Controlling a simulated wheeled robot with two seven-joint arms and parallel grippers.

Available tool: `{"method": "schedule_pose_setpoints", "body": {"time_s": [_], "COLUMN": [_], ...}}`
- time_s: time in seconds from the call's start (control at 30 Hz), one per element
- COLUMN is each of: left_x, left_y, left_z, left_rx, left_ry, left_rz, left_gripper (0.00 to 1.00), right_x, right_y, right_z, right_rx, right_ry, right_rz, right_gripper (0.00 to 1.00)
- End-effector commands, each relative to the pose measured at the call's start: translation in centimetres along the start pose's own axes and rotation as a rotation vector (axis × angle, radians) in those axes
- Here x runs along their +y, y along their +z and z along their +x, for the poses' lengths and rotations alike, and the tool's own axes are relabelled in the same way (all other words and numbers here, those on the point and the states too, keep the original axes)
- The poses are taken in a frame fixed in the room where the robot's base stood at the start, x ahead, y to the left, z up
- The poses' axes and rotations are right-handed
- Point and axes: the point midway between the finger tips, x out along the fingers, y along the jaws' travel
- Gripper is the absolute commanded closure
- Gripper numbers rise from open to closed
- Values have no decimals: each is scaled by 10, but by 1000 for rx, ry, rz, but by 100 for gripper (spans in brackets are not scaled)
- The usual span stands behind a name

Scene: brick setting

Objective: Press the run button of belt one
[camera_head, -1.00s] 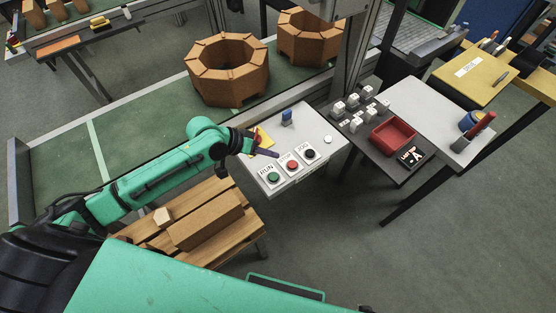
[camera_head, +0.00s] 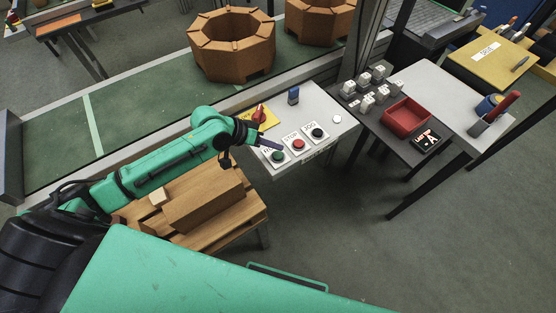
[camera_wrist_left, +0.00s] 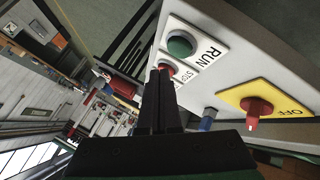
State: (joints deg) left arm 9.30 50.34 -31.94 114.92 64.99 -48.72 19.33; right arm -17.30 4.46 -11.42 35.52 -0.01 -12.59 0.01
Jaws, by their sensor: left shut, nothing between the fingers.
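The green run button (camera_head: 278,157) sits at the left of a row on a pale control panel (camera_head: 333,147). Beside it are the red stop button (camera_head: 298,145) and the black jog button (camera_head: 317,133). My left gripper (camera_head: 279,148) is shut and empty, its tips over the RUN label close to the green button; contact cannot be told. In the left wrist view the green button (camera_wrist_left: 180,45) shows beyond the fingertips (camera_wrist_left: 160,72), which partly hide the red button (camera_wrist_left: 168,68). My right gripper is not in view.
A red knob on a yellow OFF plate (camera_head: 267,121) and a blue switch (camera_head: 293,96) stand behind the buttons. A conveyor (camera_head: 145,110) carries brown octagonal rings (camera_head: 232,50). Wooden blocks (camera_head: 205,200) lie below my arm. A red tray (camera_head: 406,118) stands to the right.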

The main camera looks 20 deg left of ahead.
Motion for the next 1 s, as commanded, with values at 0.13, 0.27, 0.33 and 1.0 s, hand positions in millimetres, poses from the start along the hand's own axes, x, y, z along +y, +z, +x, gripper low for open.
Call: {"method": "schedule_pose_setpoints", "body": {"time_s": [0.13, 0.27, 0.33, 1.0], "left_x": [-8, -8, -8, -8], "left_y": [7, 8, 8, 8], "left_z": [11, 12, 12, 11], "left_rx": [2, 2, 1, 1], "left_ry": [1, 1, 1, 1], "left_rz": [-2, -1, -1, -1], "left_gripper": [100, 100, 100, 100], "right_x": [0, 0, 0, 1], "right_y": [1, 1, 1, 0], "right_z": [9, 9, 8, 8], "right_rx": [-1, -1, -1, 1], "right_ry": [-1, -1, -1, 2], "right_rz": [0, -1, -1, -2], "right_gripper": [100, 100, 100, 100]}}
